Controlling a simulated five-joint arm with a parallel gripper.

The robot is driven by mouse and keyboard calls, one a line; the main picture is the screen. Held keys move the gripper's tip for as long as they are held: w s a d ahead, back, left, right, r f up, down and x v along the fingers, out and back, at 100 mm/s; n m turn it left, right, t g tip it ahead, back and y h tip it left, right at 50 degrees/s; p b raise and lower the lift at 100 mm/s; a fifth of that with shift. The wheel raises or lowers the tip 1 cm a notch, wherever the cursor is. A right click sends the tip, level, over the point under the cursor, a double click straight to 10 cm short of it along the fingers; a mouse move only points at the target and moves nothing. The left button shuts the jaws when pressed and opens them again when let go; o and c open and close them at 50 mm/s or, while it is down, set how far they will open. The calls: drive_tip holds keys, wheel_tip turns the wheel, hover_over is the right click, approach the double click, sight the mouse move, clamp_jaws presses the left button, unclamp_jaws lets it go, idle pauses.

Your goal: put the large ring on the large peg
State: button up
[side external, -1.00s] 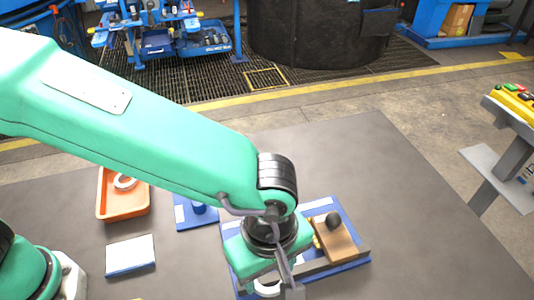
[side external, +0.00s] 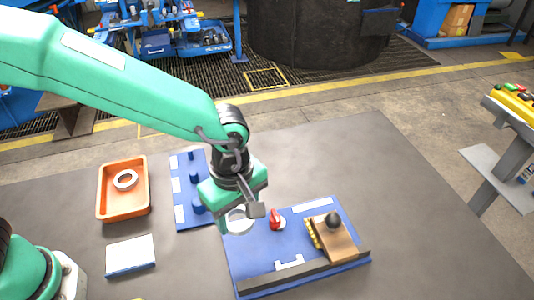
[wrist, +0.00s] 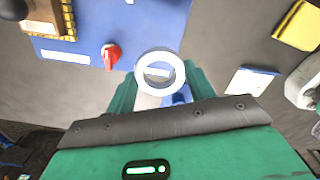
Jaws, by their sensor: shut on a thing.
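The pale metal large ring (side external: 243,230) is held in my gripper (side external: 236,218), above the table. In the wrist view my gripper (wrist: 160,84) has its green fingers on either side of the large ring (wrist: 141,73), whose open hole faces the camera. The large peg (side external: 198,205) appears to be the thickest, nearest of the blue pegs on the blue peg board (side external: 180,186). It stands upright just left of my gripper in the side view, apart from the ring as far as I can see. My gripper partly covers the board's right edge.
An orange tray (side external: 103,207) at left holds another ring (side external: 116,180). A white-topped block (side external: 130,251) lies in front of it. Right of my gripper, a blue panel (side external: 250,262) carries a red knob (side external: 275,219) and a wooden block (side external: 340,246) with a black ball. The table's right side is clear.

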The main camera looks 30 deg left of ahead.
sight(198, 202)
drive_tip(key=w+a, duration=0.1)
drive_tip(key=a, duration=0.3)
drive_tip(key=w+a+f+n, duration=0.1)
drive_tip(key=a, duration=0.4)
drive_tip(key=w+a+f+n, duration=0.1)
drive_tip(key=a, duration=0.4)
drive_tip(key=shift+w+f, duration=0.2)
drive_tip(key=shift+w, duration=0.15)
drive_tip(key=shift+d+f, duration=0.1)
drive_tip(key=shift+f, duration=0.05)
drive_tip(key=shift+f, duration=2.75)
drive_tip(key=shift+f, duration=0.6)
drive_tip(key=o, duration=0.8)
wheel_tip(198, 202, up, 11)
idle(0.4)
